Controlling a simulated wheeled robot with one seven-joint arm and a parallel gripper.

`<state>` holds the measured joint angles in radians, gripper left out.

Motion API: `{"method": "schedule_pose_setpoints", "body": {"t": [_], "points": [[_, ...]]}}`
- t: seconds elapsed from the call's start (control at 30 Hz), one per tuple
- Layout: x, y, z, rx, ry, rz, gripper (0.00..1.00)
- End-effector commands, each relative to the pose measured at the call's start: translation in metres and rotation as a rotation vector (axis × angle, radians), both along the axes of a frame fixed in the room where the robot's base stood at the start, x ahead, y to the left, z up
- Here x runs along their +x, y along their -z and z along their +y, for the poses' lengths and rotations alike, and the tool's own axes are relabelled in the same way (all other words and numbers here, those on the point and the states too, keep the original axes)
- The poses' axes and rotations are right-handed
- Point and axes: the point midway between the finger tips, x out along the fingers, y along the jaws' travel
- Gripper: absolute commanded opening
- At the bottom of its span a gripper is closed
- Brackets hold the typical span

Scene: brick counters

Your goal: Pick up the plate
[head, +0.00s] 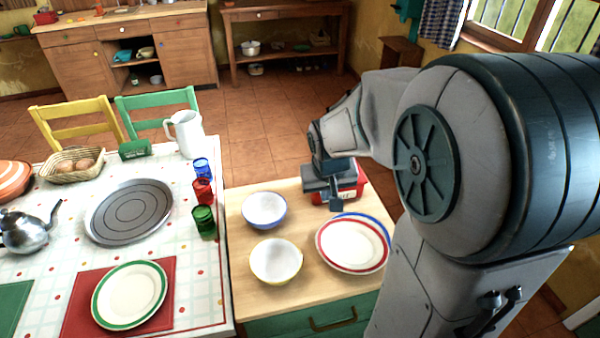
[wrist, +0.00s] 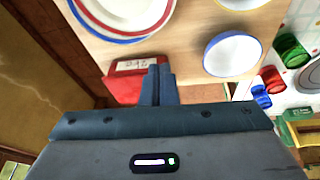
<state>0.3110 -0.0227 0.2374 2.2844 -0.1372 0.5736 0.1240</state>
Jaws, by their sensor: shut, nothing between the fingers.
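A white plate with a red rim (head: 352,246) lies on a blue-rimmed plate (head: 378,223) at the right of the wooden counter. Both show at the top left of the wrist view, where the red-rimmed plate (wrist: 122,12) covers most of the blue-rimmed one. Another white plate with a green rim (head: 130,294) lies on a red mat on the table at left. My gripper (head: 336,207) is shut and empty, above the counter just behind the stacked plates. Its closed fingers (wrist: 158,72) point down and touch no plate that I can see.
A red box (head: 352,190) stands beside my gripper. A blue-rimmed bowl (head: 264,210) and a yellow-rimmed bowl (head: 276,261) stand left of the stacked plates. Coloured cups (head: 204,192) and a white pitcher (head: 186,134) stand on the table's right side.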

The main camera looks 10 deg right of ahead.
Motion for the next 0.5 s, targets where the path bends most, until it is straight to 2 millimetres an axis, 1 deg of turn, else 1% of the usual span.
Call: {"method": "schedule_pose_setpoints", "body": {"t": [0.03,0.1,0.2,0.3,0.5], "points": [[0.014,0.018,-0.005,0.012,0.011,0.002,0.00],[0.029,0.033,-0.010,0.026,0.017,-0.006,0.00],[0.047,0.050,-0.015,0.046,0.027,-0.018,0.00],[0.057,0.061,-0.018,0.061,0.032,-0.027,0.00],[0.066,0.074,-0.020,0.071,0.036,-0.033,0.00]]}}
